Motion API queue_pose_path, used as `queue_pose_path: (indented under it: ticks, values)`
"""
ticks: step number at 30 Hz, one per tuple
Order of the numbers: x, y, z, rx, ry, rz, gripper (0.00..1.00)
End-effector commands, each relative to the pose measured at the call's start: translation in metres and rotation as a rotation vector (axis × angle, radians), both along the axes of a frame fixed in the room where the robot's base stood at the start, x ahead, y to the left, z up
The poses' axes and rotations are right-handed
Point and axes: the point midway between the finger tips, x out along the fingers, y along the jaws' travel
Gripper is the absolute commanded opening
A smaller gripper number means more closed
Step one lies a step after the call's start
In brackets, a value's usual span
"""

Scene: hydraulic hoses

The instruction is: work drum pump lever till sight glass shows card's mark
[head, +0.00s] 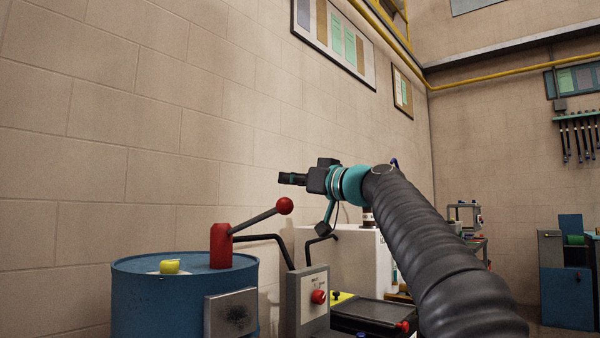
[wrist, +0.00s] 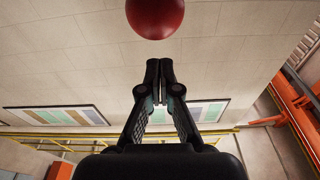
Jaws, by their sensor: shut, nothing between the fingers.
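The blue drum (head: 180,305) stands at the lower left with a red pump body (head: 221,246) on its top. The pump's dark lever slants up to the right and ends in a red ball knob (head: 285,205). The knob also shows at the top of the wrist view (wrist: 155,16), beyond the fingertips. My gripper (head: 283,178) is shut and empty, just above the knob in the head picture; no contact shows. The fingertips meet in the wrist view (wrist: 160,66). I cannot make out the sight glass or a card's mark.
A yellow object (head: 170,266) lies on a pale sheet on the drum top. A grey plate (head: 231,313) is on the drum's side. A grey box with a red button (head: 318,297) stands right of it. A block wall (head: 120,120) is behind.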

Motion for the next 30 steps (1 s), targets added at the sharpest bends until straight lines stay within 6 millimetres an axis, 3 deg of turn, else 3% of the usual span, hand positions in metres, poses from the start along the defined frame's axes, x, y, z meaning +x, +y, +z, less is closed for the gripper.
queue_pose_path:
  ticks: [9,23,30]
  values:
    - [-0.004,-0.004,-0.026,0.001,0.001,-0.001,0.0]
    - [-0.005,-0.007,-0.028,0.0,-0.001,0.0,0.0]
    - [-0.006,-0.006,-0.039,0.021,-0.017,0.001,0.0]
